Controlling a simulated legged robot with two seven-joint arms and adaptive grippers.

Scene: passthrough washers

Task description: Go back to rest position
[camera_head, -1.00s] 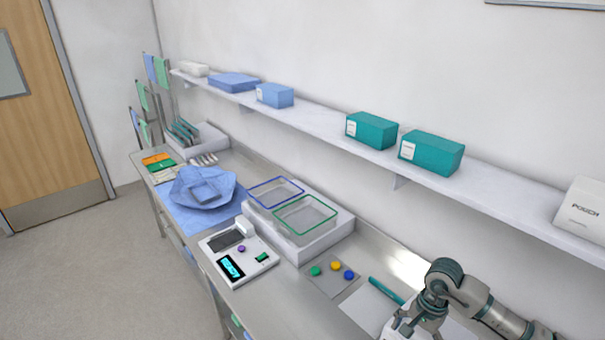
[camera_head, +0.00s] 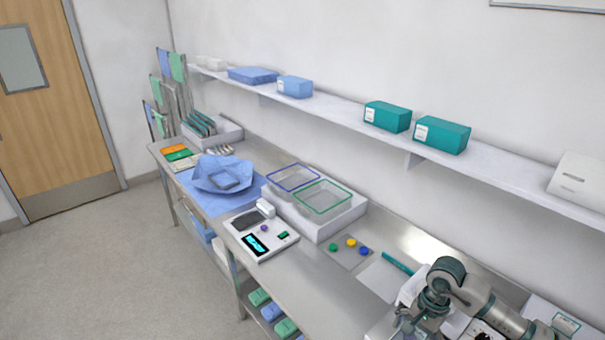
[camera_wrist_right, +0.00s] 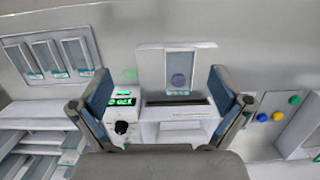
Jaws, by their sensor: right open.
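My right arm reaches in at the lower right of the head view, over the steel bench (camera_head: 300,275); its gripper end is at the frame's bottom edge and hard to make out there. In the right wrist view my right gripper (camera_wrist_right: 166,102) is open, its two blue-padded fingers wide apart with nothing held between them. Beyond the fingers is a white device (camera_wrist_right: 170,132) with a green display and a black knob. A clear-fronted pouch (camera_wrist_right: 180,60) with a purple disc inside lies just behind the device. My left gripper is not in view.
A wall shelf (camera_head: 500,165) with boxes runs above the bench. On the bench stand two rimmed baskets (camera_head: 322,198), a scale (camera_head: 260,240), a blue wrap (camera_head: 220,175) and several coloured discs (camera_head: 351,243). The floor (camera_head: 110,260) at left is clear.

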